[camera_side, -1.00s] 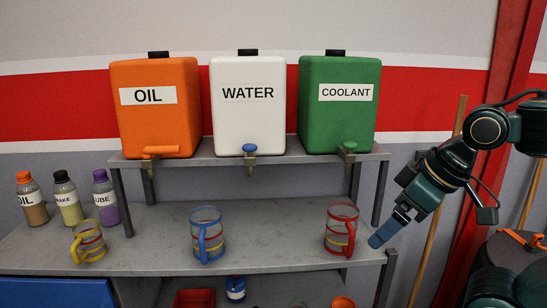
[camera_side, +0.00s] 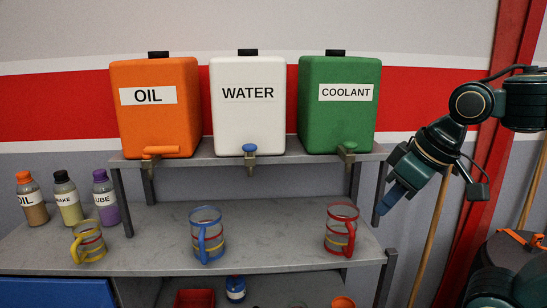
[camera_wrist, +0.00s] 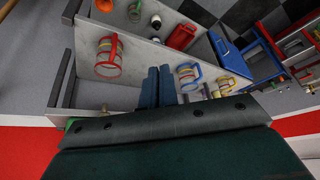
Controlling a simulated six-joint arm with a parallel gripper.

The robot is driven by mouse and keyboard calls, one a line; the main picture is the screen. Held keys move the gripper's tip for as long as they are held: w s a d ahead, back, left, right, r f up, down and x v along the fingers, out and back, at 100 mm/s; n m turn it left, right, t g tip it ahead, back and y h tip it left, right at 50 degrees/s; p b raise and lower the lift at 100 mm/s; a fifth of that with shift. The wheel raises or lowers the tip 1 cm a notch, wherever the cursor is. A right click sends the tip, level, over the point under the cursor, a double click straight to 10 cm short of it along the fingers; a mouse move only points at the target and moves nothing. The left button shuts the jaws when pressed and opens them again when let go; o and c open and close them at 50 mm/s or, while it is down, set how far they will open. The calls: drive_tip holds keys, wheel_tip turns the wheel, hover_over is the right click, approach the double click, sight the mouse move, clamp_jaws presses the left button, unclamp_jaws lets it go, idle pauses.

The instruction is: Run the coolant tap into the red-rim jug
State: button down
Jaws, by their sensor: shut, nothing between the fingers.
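The green COOLANT tank (camera_side: 338,120) stands at the right end of the upper shelf, with its green-handled tap (camera_side: 348,148) at the lower front. The red-rim jug (camera_side: 341,230) stands upright on the lower shelf, below and slightly left of that tap; it also shows in the wrist view (camera_wrist: 109,57). I see no liquid stream. My gripper (camera_side: 383,209) is right of the tap and jug, tilted down, touching neither. Its blue fingers (camera_wrist: 158,87) are together and hold nothing.
The orange OIL tank (camera_side: 155,122) and white WATER tank (camera_side: 248,122) share the upper shelf. A blue-rim jug (camera_side: 207,236) and a yellow-rim jug (camera_side: 89,242) stand on the lower shelf. Several labelled bottles (camera_side: 68,203) are at far left. Shelf posts stand near my gripper.

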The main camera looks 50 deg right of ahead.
drive_tip(key=w+d+r+m+g, duration=0.1)
drive_tip(key=w+d+r+m, duration=0.15)
drive_tip(key=w+r, duration=0.45)
wheel_tip(320, 180, up, 11)
drive_tip(key=m+g, duration=0.4)
drive_tip(key=m, duration=0.2)
hover_over(351, 143)
drive_tip(key=shift+f, duration=0.25)
drive_tip(key=shift+f, duration=6.65)
